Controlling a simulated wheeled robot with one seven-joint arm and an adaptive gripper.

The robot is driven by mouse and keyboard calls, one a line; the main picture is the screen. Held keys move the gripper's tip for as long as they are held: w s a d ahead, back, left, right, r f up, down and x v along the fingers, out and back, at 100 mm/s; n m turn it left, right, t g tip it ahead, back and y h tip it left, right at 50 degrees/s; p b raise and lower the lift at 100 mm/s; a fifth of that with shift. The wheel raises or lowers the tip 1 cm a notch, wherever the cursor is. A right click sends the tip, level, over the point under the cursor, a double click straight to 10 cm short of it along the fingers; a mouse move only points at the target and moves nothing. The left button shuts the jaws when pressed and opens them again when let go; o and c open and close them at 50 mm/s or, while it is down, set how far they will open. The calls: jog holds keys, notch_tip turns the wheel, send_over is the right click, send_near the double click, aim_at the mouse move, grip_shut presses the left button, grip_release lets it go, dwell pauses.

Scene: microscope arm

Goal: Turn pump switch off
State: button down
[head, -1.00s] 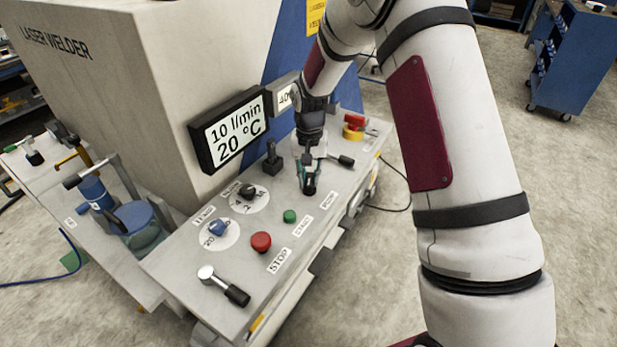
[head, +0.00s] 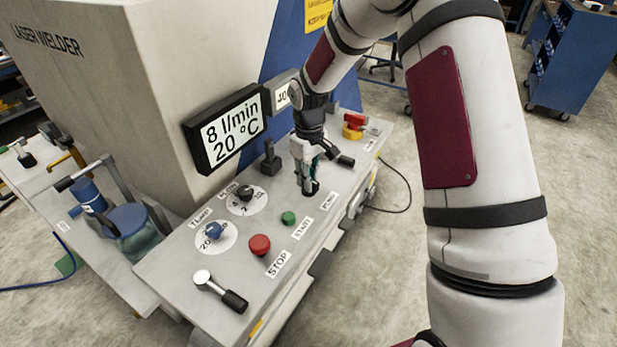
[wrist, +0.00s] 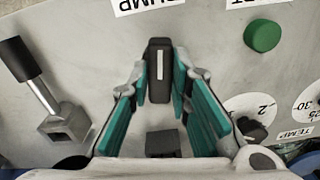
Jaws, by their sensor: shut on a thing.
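The pump switch is a black knob with a white line on top, and it shows in the wrist view (wrist: 159,75) below the PUMP label (wrist: 148,5). In the head view the switch (head: 312,189) is partly hidden by my gripper. My gripper (wrist: 159,68) is shut on the switch, with a green-padded finger at each side of it. In the head view my gripper (head: 308,182) points down onto the panel. In the wrist view the white line runs up and down the picture.
The panel also carries a green START button (head: 288,218), a red STOP button (head: 259,245), a black flow dial (head: 246,192), a blue temperature dial (head: 213,230) and a lever (head: 222,292). A display (head: 225,130) reads 8 l/min and 20 °C. Another lever (wrist: 45,100) stands left of my gripper.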

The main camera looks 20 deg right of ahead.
jog(key=shift+n, duration=1)
jog(key=c, duration=1.5)
grip_release()
jog(key=shift+r, duration=0.15)
jog(key=shift+r, duration=5.85)
